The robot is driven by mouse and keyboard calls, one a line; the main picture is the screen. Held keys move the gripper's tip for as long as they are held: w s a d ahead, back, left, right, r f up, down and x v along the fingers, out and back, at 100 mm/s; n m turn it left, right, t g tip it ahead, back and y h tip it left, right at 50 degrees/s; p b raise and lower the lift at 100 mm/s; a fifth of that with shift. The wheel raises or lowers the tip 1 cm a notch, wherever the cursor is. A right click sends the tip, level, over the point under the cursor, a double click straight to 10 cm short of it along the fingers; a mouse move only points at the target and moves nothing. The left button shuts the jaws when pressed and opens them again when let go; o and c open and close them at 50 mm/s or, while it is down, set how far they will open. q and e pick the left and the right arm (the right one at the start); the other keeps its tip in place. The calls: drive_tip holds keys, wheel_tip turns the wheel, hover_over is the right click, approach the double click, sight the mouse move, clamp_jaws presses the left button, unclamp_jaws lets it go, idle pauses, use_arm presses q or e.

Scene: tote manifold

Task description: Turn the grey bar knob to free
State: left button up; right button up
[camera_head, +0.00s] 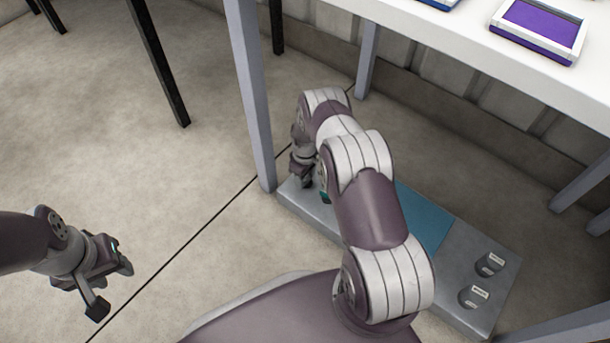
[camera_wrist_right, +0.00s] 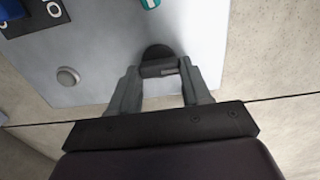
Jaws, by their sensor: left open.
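The grey bar knob (camera_wrist_right: 158,66) is dark, with a round base and a straight bar carrying a small pale mark. It sits near the edge of a light grey panel (camera_wrist_right: 110,60). In the right wrist view, the fingers of my right gripper (camera_wrist_right: 160,70) stand at both ends of the bar and appear to touch it. In the head view, my right gripper (camera_head: 302,178) is over the left end of the panel (camera_head: 312,208), and the knob cannot be made out there. My left gripper (camera_head: 112,288) is open and empty above the floor at the lower left.
Two round labelled knobs (camera_head: 482,280) stand on the panel's right end. A teal part (camera_wrist_right: 150,3) and a round button (camera_wrist_right: 68,76) are near the grey bar knob. A white table (camera_head: 480,40) with a purple tray (camera_head: 575,55) overhangs behind; its leg (camera_head: 252,100) stands close by.

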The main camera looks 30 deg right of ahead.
drive_tip(key=o, duration=0.4)
drive_tip(key=shift+c, duration=0.2)
wheel_tip(320, 180, up, 13)
drive_tip(key=p, duration=0.7)
drive_tip(key=shift+f+p, duration=0.15)
drive_tip(key=shift+p, duration=0.15)
